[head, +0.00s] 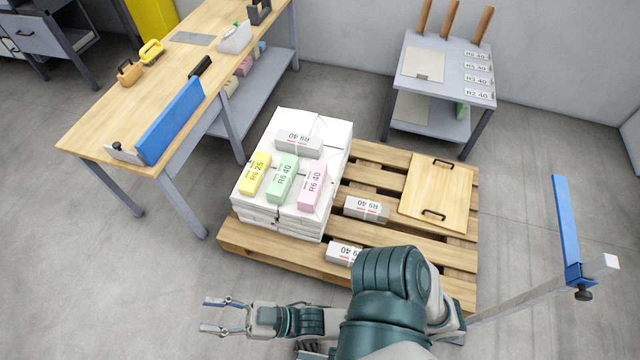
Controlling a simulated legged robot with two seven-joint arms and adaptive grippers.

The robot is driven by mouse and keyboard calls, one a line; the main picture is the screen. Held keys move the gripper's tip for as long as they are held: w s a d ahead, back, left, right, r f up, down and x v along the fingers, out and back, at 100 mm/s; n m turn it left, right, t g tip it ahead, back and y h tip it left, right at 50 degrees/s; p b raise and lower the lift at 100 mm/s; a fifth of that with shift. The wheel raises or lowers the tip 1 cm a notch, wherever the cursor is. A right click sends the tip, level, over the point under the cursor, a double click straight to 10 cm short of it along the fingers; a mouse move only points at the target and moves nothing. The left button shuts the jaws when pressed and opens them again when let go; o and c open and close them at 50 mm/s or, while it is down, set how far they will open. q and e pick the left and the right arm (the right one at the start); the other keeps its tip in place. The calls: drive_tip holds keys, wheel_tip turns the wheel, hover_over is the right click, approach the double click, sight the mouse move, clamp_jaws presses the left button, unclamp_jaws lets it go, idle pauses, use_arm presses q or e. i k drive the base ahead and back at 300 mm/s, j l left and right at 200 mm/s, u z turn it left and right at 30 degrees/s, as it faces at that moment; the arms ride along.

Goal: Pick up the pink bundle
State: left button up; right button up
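The pink bundle (312,186) is a small pale pink block with a printed label. It lies on top of a stack of white paper bundles (290,222), at the right of a row with a green bundle (283,178) and a yellow bundle (255,174). My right gripper (208,315) is in the lower left-centre of the head view, its fingers apart and empty, pointing left. It is in front of the pallet and well apart from the pink bundle. My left gripper is not in view.
The stack stands on a wooden pallet (455,250). A white-grey bundle (298,142) lies behind the coloured row; two more (366,209) lie on the pallet beside a wooden board (436,192). A workbench (105,110) is at left, a small grey table (440,75) behind.

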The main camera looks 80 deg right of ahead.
sight(309, 197)
drive_tip(key=z, duration=2.1)
drive_tip(key=k+z, duration=0.2)
drive_tip(key=k, duration=0.35)
drive_tip(key=i+j+z, duration=0.1)
drive_tip(key=z, duration=0.4)
drive_tip(key=j+z, duration=0.25)
drive_tip(key=z, duration=0.2)
drive_tip(key=i+j+z, duration=0.1)
drive_tip(key=z, duration=0.4)
drive_tip(key=j+z, duration=0.2)
drive_tip(key=j, duration=0.75)
drive_tip(key=k+j+z, duration=0.1)
drive_tip(key=j+z, duration=0.15)
drive_tip(key=j, duration=0.7)
